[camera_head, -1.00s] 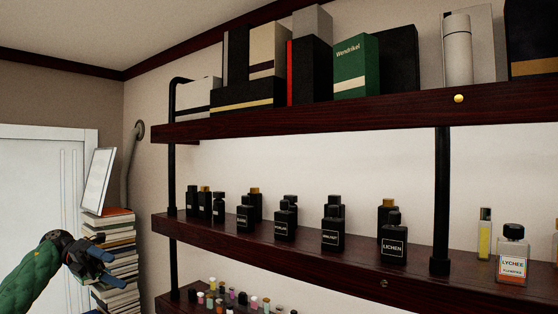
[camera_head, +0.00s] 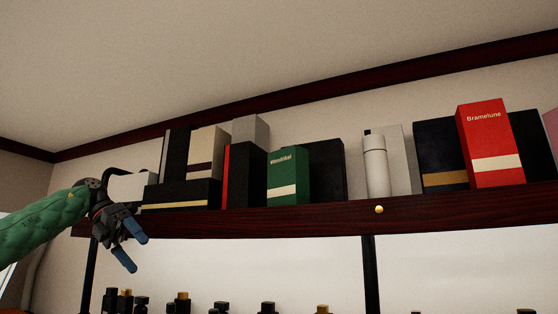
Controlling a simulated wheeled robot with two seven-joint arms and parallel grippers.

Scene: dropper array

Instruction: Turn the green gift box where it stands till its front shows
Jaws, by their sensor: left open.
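A face with a small white name at the top and a pale band low down shows to me. A narrower, darker green side shows on its right. My left gripper (camera_head: 134,252) is open and empty at the left, in front of and below the shelf's left end. It is well apart from the green box. My right gripper is not in view.
Black boxes stand close on both sides of the green box: a red-edged one (camera_head: 245,176) at left and a plain one (camera_head: 328,168) at right. A white cylinder (camera_head: 376,166) and a red box (camera_head: 490,145) stand further right. Dark bottles (camera_head: 183,303) stand below.

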